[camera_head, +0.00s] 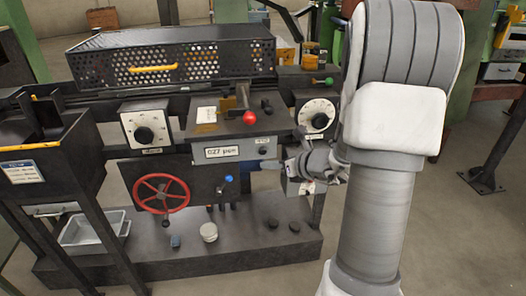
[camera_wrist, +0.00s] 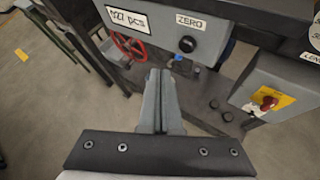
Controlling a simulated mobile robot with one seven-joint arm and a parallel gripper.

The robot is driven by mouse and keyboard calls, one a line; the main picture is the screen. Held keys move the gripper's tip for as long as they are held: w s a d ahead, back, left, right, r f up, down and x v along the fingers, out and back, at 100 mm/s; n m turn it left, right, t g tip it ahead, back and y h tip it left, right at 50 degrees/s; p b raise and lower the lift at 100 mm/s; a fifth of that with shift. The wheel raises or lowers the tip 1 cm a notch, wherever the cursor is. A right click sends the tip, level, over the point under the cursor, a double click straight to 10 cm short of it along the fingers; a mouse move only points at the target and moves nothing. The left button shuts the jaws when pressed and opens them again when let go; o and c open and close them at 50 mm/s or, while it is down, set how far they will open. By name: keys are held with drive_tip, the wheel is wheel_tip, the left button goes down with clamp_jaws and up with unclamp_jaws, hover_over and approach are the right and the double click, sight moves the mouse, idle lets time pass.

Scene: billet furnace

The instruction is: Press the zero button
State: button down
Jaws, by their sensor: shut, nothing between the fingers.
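The zero button is a round black button (camera_wrist: 187,44) on a grey panel, just under a white label (camera_wrist: 190,22) reading ZERO. In the head view the button (camera_head: 263,150) sits on the machine's front, right of the counter. My gripper (camera_wrist: 160,76) is shut and empty, its two grey fingers side by side. In the wrist view its tips appear below and left of the button, apart from it. In the head view my gripper (camera_head: 268,164) is in front of the panel, slightly below the button, partly hidden by my arm.
A counter (camera_head: 222,152) reads 027 pcs. A red handwheel (camera_head: 161,193) is at lower left, a red-knobbed lever (camera_head: 249,117) above the panel. A grey box with a red button on yellow (camera_wrist: 268,103) stands right of my fingers. A blue-knobbed lever (camera_head: 228,179) is below the counter.

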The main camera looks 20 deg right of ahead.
drive_tip(key=shift+w+d, duration=0.25)
drive_tip(key=shift+w, duration=0.5)
drive_tip(key=shift+w+d, duration=0.2)
drive_tip(key=shift+w, duration=0.5)
idle(1.0)
drive_tip(key=shift+w+d, duration=0.1)
drive_tip(key=shift+w, duration=0.3)
drive_tip(key=shift+w+d, duration=0.15)
drive_tip(key=shift+w, duration=0.35)
idle(0.6)
drive_tip(key=shift+s, duration=0.1)
drive_tip(key=shift+s+a, duration=0.25)
drive_tip(key=shift+s, duration=0.55)
drive_tip(key=s, duration=0.2)
drive_tip(key=s+a+b, duration=0.1)
drive_tip(key=s, duration=0.2)
drive_tip(key=shift+a, duration=0.2)
